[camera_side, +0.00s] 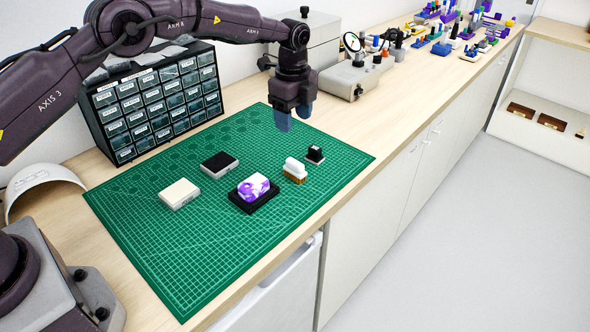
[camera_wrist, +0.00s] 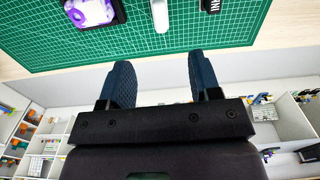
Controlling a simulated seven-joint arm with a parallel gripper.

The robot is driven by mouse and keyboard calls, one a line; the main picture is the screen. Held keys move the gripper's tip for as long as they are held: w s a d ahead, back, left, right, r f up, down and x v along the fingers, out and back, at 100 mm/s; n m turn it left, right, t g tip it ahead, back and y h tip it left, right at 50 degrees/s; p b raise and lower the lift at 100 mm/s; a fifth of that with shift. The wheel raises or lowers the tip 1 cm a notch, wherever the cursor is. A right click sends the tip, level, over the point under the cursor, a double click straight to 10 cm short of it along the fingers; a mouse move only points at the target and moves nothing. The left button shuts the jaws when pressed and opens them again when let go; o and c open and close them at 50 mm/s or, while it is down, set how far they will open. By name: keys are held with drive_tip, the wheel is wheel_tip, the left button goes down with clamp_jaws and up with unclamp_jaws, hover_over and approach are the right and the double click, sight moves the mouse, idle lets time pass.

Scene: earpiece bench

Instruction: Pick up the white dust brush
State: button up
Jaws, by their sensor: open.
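The white dust brush (camera_side: 295,167) stands on the green cutting mat with its white handle up and tan bristles down. It also shows in the wrist view (camera_wrist: 160,14) at the top edge, partly cut off. My gripper (camera_side: 294,117) hangs above the mat, behind the brush and well clear of it. In the wrist view my gripper (camera_wrist: 163,82) has its two blue fingers apart, with nothing between them.
On the green mat (camera_side: 190,270) near the brush are a purple-and-white piece in a black tray (camera_side: 254,192), a small black-topped block (camera_side: 315,154), a cream-topped box (camera_side: 179,193) and a black-topped box (camera_side: 219,163). A drawer cabinet (camera_side: 155,103) stands behind.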

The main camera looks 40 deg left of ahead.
sight(295, 161)
drive_tip(key=shift+m, duration=0.3)
wheel_tip(295, 161, down, 8)
drive_tip(key=shift+r, duration=0.2)
drive_tip(key=shift+d+f, duration=0.2)
drive_tip(key=shift+f, duration=2.55)
drive_tip(key=shift+c, duration=0.2)
drive_tip(key=c, duration=1)
